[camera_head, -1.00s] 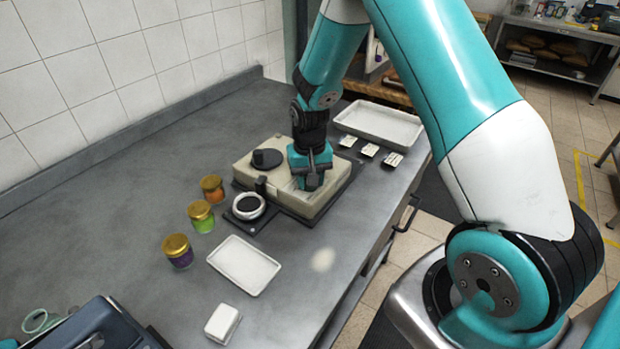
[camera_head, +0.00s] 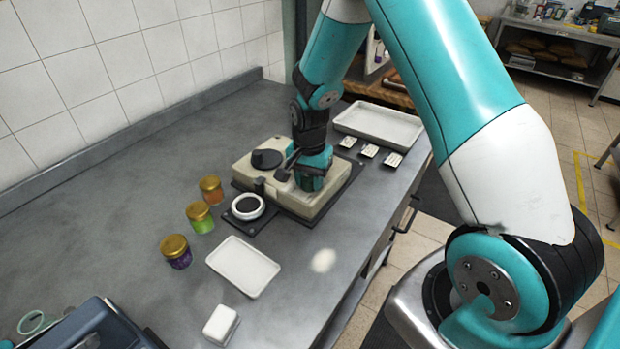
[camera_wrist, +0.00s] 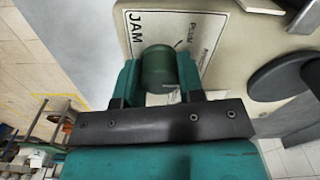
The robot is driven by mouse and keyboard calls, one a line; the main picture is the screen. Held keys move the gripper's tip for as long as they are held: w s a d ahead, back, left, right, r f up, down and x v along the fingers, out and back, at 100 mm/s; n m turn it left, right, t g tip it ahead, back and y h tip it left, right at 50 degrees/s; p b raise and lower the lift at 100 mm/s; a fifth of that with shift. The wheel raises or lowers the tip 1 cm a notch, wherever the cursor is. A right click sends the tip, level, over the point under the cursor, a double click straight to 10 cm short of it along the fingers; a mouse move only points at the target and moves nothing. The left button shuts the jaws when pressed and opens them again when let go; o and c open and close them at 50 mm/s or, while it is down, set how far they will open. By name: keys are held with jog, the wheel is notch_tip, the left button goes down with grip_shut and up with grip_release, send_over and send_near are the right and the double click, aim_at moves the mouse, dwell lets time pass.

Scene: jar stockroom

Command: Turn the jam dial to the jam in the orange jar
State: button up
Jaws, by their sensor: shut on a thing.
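The beige machine (camera_head: 318,205) stands on the grey counter, with a black round part on its top. In the wrist view its panel (camera_wrist: 215,22) is marked JAM, with labels around the dial, one reading PLUM and another hard to read. My gripper (camera_wrist: 160,78) is shut on the dark green jam dial (camera_wrist: 160,66), a finger on each side. In the head view my gripper (camera_head: 312,180) is over the machine and hides the dial. The pointer's setting cannot be read surely. The orange jar (camera_head: 211,190) with a gold lid stands left of the machine.
A green jar (camera_head: 200,217) and a purple jar (camera_head: 177,252) stand in line with the orange one. A white tray (camera_head: 243,266) and a small white block (camera_head: 221,325) lie in front. Three small cards (camera_head: 369,151) and a larger tray (camera_head: 378,126) are beyond the machine.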

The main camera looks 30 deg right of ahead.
aim_at(309, 177)
jog(key=shift+w, duration=0.1)
dwell(0.3)
jog(key=o, duration=0.9)
jog(key=shift+r, duration=0.1)
notch_tip(309, 177, up, 17)
jog(key=shift+r+b, duration=0.15)
jog(key=shift+b, duration=0.95)
